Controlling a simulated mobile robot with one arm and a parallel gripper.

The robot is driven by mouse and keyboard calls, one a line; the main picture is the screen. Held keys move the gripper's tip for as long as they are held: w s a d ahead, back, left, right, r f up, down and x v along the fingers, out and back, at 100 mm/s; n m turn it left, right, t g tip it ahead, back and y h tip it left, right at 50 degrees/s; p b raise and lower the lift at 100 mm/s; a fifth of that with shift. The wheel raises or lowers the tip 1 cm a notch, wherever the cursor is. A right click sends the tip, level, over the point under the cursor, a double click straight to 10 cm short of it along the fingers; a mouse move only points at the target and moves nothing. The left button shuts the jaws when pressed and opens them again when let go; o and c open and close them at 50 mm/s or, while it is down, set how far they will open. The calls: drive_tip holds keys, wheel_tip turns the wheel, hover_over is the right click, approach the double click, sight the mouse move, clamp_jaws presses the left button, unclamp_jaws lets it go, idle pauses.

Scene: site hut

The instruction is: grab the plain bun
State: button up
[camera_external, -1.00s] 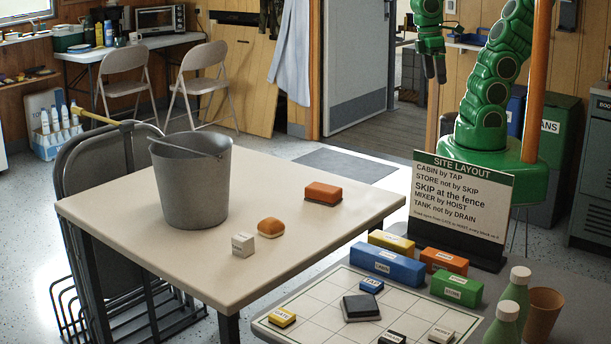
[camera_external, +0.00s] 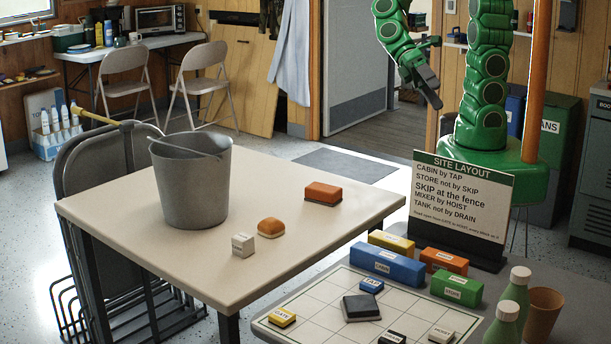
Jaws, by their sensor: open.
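A small rounded orange-brown bun (camera_external: 271,227) with a pale underside sits on the beige table, just right of a small white labelled cube (camera_external: 243,245). My gripper (camera_external: 432,92) is in the air beyond the table's far right corner, well apart from the bun. Its dark fingers point down and to the right. It holds nothing that I can see.
A grey bucket (camera_external: 190,185) stands left of the bun, and an orange-brown block (camera_external: 323,194) lies behind it to the right. A layout sign (camera_external: 463,205), labelled blocks and green bottles (camera_external: 505,325) fill the nearer right table. The beige table's front is clear.

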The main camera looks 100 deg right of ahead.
sight(278, 220)
drive_tip(key=w+a+m+t+y, duration=0.3)
drive_tip(key=w+a+m+y, duration=0.35)
drive_tip(key=w, duration=0.55)
drive_tip(key=w+f+m+t, duration=0.4)
drive_tip(key=w+m+t, duration=0.25)
drive_tip(key=w, duration=0.45)
drive_tip(key=w+d+f+m+t+h, duration=0.1)
drive_tip(key=w+d+f+m+h, duration=0.1)
drive_tip(key=f, duration=0.6)
drive_tip(key=w+d+f+m+t+h, duration=0.2)
drive_tip(key=f+m, duration=0.4)
drive_tip(key=f, duration=0.3)
drive_tip(key=w+d+f+m+t+h, duration=0.2)
drive_tip(key=w+d+f+m+h, duration=0.2)
drive_tip(key=w+d+f, duration=0.2)
wheel_tip(278, 220, down, 3)
drive_tip(key=shift+d+r+m, duration=0.1)
drive_tip(key=shift+m, duration=0.3)
drive_tip(key=shift+x, duration=3.85)
drive_tip(key=c, duration=1.1)
drive_tip(key=shift+o, duration=0.2)
drive_tip(key=shift+w, duration=0.1)
